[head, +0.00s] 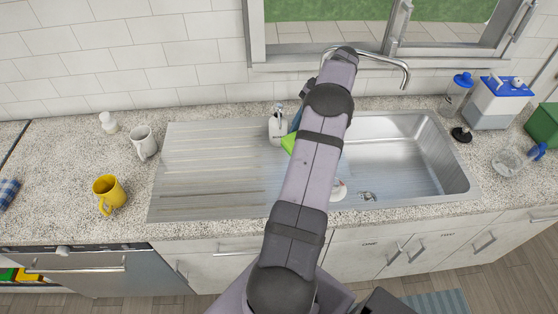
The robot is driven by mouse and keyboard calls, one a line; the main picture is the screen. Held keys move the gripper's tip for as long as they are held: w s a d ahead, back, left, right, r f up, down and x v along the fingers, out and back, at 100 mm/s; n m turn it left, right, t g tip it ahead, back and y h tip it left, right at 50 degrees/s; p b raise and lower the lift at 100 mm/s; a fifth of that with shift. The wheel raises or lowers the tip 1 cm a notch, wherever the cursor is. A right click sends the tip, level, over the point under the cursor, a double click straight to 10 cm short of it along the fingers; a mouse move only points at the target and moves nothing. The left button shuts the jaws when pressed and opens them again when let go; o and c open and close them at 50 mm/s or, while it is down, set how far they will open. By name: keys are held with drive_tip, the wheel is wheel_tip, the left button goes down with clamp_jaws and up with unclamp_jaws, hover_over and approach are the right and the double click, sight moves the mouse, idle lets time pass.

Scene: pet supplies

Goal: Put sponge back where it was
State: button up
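A green item with blue above it, possibly the sponge (288,143), shows at the left edge of my arm, beside the soap dispenser near the left side of the sink basin. Most of it is hidden behind my arm, so its shape is unclear. My gripper (306,89) is mostly hidden behind my arm; only a dark part shows above the soap dispenser. I cannot see its fingertips or tell whether it touches the green and blue item.
The steel sink (420,150) has a drainboard (205,170) at left, which is clear. A white soap dispenser (278,128) stands behind. A white mug (144,142) and yellow mug (108,194) stand at left. A faucet (404,75) arches over the basin; containers (497,104) stand right.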

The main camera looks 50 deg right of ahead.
drive_tip(key=s+d+f+m+t+h+b, duration=0.1)
drive_tip(key=s+d+f+m, duration=0.25)
drive_tip(key=s, duration=0.35)
drive_tip(key=s+d+f+m+t+h+b, duration=0.1)
drive_tip(key=s+d+f+m+t, duration=0.2)
drive_tip(key=s, duration=0.4)
drive_tip(key=s+d+f+m+h+b, duration=0.1)
drive_tip(key=s+d+f+m+h, duration=0.15)
drive_tip(key=s+d, duration=0.35)
drive_tip(key=shift+m+y, duration=0.45)
drive_tip(key=shift+m, duration=0.05)
drive_tip(key=w+a, duration=0.4)
drive_tip(key=w, duration=0.5)
drive_tip(key=w+a, duration=0.4)
drive_tip(key=w, duration=0.5)
drive_tip(key=w+a, duration=0.4)
drive_tip(key=w, duration=0.5)
drive_tip(key=shift+w+a+f, duration=0.25)
drive_tip(key=shift+f, duration=0.1)
drive_tip(key=shift+f+b, duration=1.7)
drive_tip(key=shift+f, duration=0.15)
drive_tip(key=shift+f, duration=0.15)
drive_tip(key=o, duration=0.9)
drive_tip(key=shift+o, duration=0.2)
